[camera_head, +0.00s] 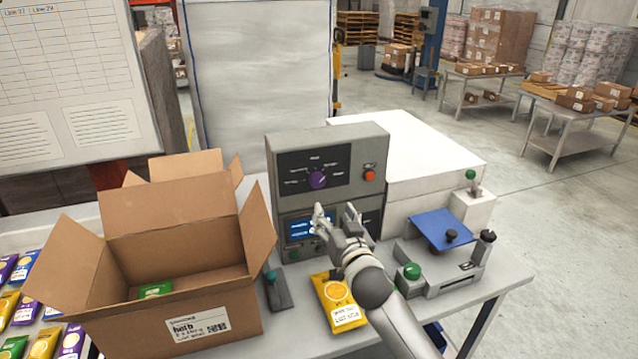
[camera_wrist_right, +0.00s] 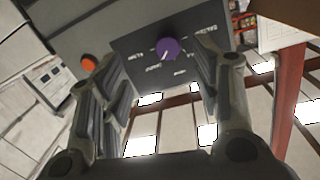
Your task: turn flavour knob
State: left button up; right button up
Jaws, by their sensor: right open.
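The purple flavour knob (camera_head: 317,180) sits on the dark upper panel of a grey control box (camera_head: 280,146), with small white labels around it. My right gripper (camera_head: 337,212) is open and empty, below the knob and in front of the box's lower display. In the right wrist view the knob (camera_wrist_right: 169,49) shows ahead between the two open fingers (camera_wrist_right: 160,85), apart from them, with a white pointer mark on it. A red button (camera_head: 370,176) is right of the knob; it also shows in the wrist view (camera_wrist_right: 89,62). My left gripper is not in view.
An open cardboard box (camera_head: 190,315) stands left of the control box. A yellow packet (camera_head: 338,296) lies under my right arm. A device with a blue plate (camera_head: 440,226) and green button stands at right. Coloured packets (camera_head: 22,300) lie at far left.

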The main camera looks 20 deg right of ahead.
aim_at(318, 183)
jog(key=shift+t, duration=0.3)
jog(key=w, duration=0.3)
jog(key=w+r+p, duration=0.1)
jog(key=w, duration=0.2)
jog(key=w+r+p, duration=0.1)
jog(key=w, duration=0.2)
jog(key=shift+w, duration=0.25)
jog(key=shift+w+f, duration=0.1)
jog(key=shift+w, duration=1.1)
jog(key=shift+c, duration=0.2)
jog(key=c, duration=1)
